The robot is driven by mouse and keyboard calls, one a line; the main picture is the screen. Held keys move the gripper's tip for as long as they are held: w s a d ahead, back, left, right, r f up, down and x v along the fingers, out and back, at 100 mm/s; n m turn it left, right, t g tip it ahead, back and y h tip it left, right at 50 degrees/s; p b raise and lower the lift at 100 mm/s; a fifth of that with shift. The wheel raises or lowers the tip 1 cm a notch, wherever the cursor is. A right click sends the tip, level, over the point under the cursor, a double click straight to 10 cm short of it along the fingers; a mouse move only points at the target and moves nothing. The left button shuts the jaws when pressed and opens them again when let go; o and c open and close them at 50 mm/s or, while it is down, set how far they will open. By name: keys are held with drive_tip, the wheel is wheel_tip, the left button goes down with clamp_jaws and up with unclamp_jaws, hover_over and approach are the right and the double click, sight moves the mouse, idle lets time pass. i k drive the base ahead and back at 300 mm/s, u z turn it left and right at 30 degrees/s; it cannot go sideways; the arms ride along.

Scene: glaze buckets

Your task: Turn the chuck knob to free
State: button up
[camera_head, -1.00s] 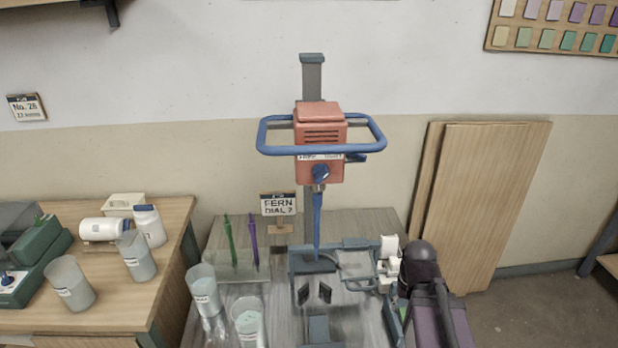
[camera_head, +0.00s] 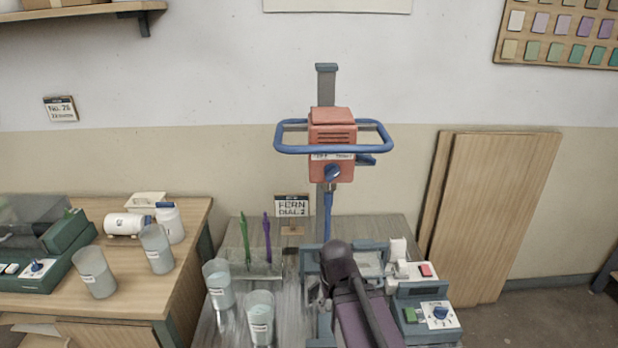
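The mixer (camera_head: 332,138) is a red motor head with a blue ring handle (camera_head: 375,148) on a grey column. A blue knob (camera_head: 332,172) sits on the lower front of the head. Its setting is too small to read. The chuck area (camera_head: 330,187) is just below, with a blue shaft (camera_head: 327,215) hanging straight down. I cannot tell a separate chuck knob apart here. My arm's dark joint and purple link stand in front of the mixer base, below the head and apart from the knob. My gripper's fingers cannot be made out behind the arm.
A grey control box (camera_head: 425,312) with a blue dial stands right of my arm. Cups (camera_head: 218,285) and a rack with green and purple stirrers (camera_head: 255,262) stand left. A sign (camera_head: 292,206) reads FERN DIAL 2. Boards (camera_head: 500,215) lean at right. Space before the head is clear.

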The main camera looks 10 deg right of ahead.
sight(332, 171)
drive_tip(key=u, duration=0.45)
drive_tip(key=k, duration=1.1)
drive_tip(key=z, duration=1.35)
drive_tip(key=i, duration=0.5)
drive_tip(key=u, duration=0.2)
